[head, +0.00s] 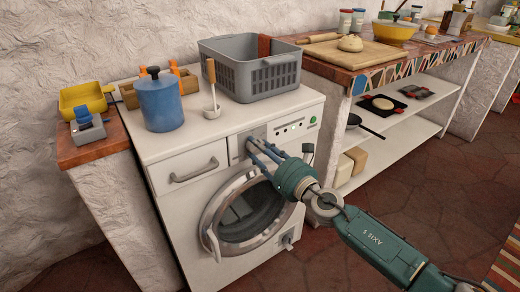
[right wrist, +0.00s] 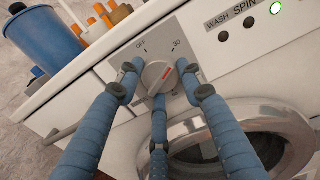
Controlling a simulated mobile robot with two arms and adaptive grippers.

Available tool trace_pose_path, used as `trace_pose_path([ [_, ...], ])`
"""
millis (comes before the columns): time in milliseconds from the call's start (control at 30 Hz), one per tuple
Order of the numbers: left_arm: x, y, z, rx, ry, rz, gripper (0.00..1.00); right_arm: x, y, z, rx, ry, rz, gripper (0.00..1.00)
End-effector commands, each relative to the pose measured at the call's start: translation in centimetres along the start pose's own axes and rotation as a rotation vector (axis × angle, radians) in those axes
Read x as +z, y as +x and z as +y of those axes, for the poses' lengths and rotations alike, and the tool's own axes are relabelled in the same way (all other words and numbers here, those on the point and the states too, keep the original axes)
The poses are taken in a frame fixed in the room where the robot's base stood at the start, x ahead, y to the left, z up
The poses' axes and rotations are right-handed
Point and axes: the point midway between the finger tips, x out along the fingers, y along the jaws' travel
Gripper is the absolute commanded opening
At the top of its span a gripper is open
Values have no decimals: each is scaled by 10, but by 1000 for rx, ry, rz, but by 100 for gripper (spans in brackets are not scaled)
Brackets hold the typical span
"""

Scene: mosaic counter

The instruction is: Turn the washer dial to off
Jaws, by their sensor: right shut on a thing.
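The white washer (head: 176,215) stands in the middle of the head view, with its round door below the control panel. Its grey dial (right wrist: 157,78) shows in the right wrist view, with a red mark pointing up and to the right, towards the "30" label. The "OFF" label (right wrist: 142,46) is at the dial's upper left. My right gripper (head: 257,148) is at the panel with its three blue fingers around the dial, shut on it. In the head view the fingers largely hide the dial. My left gripper is not in view.
A drawer handle (head: 194,172) is left of the dial. A shelved counter (head: 400,130) stands at right. The floor in front is clear.

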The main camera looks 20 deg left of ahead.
Motion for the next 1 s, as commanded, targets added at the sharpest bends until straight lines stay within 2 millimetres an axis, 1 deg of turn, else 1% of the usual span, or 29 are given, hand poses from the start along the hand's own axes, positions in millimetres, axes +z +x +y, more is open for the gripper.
trace_pose_path([
  [33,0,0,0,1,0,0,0,5,0,-4,-8,-47,-6,11],
  [567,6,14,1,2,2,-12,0,7,1,-2,-9,-550,-9,11],
  [800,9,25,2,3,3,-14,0,8,1,0,-9,-771,-10,11],
  [1000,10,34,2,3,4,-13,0,8,1,1,-10,-924,-11,11],
])
